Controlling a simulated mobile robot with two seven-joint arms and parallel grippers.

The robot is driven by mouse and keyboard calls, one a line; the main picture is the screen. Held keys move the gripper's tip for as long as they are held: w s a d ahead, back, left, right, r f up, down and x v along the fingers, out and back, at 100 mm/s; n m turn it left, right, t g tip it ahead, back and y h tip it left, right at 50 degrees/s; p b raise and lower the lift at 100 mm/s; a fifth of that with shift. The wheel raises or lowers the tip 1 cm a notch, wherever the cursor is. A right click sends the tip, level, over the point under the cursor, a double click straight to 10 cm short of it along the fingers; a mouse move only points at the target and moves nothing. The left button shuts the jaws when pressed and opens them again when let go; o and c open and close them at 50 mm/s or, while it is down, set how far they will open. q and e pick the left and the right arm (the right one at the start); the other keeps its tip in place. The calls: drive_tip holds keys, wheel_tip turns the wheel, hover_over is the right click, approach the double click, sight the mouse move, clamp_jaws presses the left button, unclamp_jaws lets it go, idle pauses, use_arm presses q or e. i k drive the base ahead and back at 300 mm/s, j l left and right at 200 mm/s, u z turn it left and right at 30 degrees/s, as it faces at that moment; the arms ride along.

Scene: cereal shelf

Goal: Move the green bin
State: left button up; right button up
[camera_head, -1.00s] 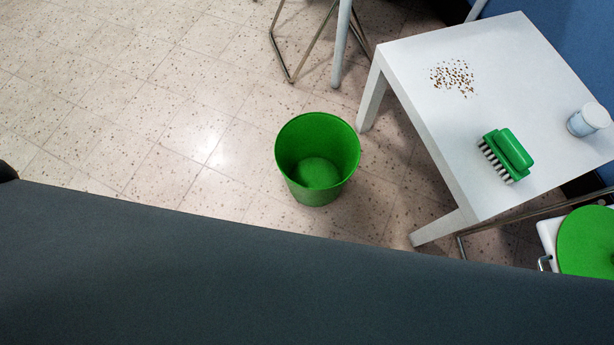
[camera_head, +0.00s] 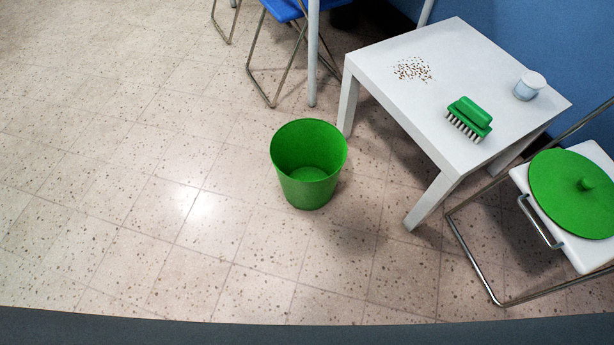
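The green bin (camera_head: 309,188) stands upright and open on the tiled floor, near the middle of the head view. Its inside looks empty. It is beside the near left leg of the white table, apart from it. A round green lid (camera_head: 571,196) with a knob lies on a white chair seat at the right. Neither of my grippers is in view.
The white table (camera_head: 440,50) carries a green brush (camera_head: 469,119), scattered crumbs (camera_head: 412,69) and a white jar (camera_head: 529,86). A metal-framed chair (camera_head: 500,303) stands right of it, and a blue chair (camera_head: 283,9) behind. Floor left and in front of the bin is clear.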

sight(308, 156)
drive_tip(key=z, duration=0.8)
drive_tip(key=j+z, duration=0.5)
drive_tip(key=z, duration=0.2)
drive_tip(key=k+j+z, duration=0.1)
drive_tip(key=z, duration=0.25)
drive_tip(key=k+j+z, duration=0.25)
drive_tip(key=j, duration=0.2)
drive_tip(key=k+j+z, duration=0.25)
drive_tip(key=j, duration=0.15)
drive_tip(key=k+j+z, duration=0.1)
drive_tip(key=k+j, duration=0.55)
drive_tip(key=j, duration=0.15)
